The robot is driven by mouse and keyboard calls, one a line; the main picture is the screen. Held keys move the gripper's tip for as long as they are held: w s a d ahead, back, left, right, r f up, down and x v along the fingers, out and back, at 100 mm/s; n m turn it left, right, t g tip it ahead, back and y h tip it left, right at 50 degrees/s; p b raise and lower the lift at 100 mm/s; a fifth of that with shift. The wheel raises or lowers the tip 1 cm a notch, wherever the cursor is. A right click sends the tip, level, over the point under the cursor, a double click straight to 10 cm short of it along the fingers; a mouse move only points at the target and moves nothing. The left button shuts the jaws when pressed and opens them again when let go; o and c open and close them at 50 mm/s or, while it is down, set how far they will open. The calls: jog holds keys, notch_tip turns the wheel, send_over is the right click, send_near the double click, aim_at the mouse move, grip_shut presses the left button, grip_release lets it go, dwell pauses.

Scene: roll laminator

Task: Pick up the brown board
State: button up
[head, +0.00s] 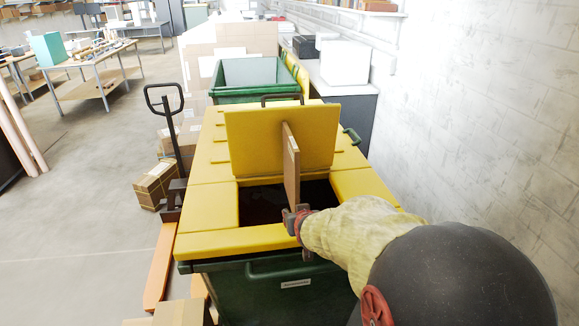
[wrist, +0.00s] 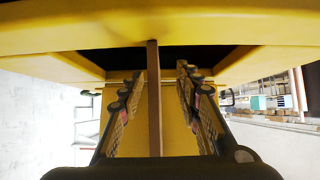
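The brown board (head: 291,165) is a thin panel standing on edge, nearly upright, in the square opening of a green bin (head: 270,290) with a yellow top (head: 208,205). It rises in front of the raised yellow lid (head: 245,135). My gripper (head: 299,216) is at the near rim of the opening, at the board's lower near end. In the wrist view the board (wrist: 154,105) runs between the two spread fingers of my gripper (wrist: 158,90). Gaps show on both sides, so it is open around the board. The board's lower end is hidden in the head view.
A second green bin (head: 250,72) stands behind. A pallet jack (head: 165,120) and cardboard boxes (head: 155,185) are on the left. A white wall (head: 480,120) closes off the right.

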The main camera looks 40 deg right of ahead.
aim_at(296, 181)
jog(key=w+d+r+t, duration=0.1)
jog(key=r, duration=0.2)
jog(key=w+d+r+t+h, duration=0.1)
jog(key=w+r, duration=0.1)
jog(key=r, duration=0.1)
jog(key=w+d+r+t+h, duration=0.1)
jog(key=w+r+t, duration=0.1)
jog(key=r, duration=0.1)
jog(key=shift+d+r, duration=0.25)
jog(key=shift+d, duration=0.15)
jog(key=shift+d+r+x, duration=0.1)
jog(key=shift+r+x, duration=0.05)
jog(key=shift+x, duration=1.1)
jog(key=shift+d+r+x, duration=0.1)
jog(key=shift+r+x, duration=0.05)
jog(key=shift+x, duration=1.15)
jog(key=shift+d+r+x, duration=0.1)
jog(key=shift+r+x, duration=0.1)
jog(key=shift+x, duration=1.05)
jog(key=shift+c, duration=0.4)
jog(key=shift+s, duration=0.1)
jog(key=c, duration=0.7)
grip_shut()
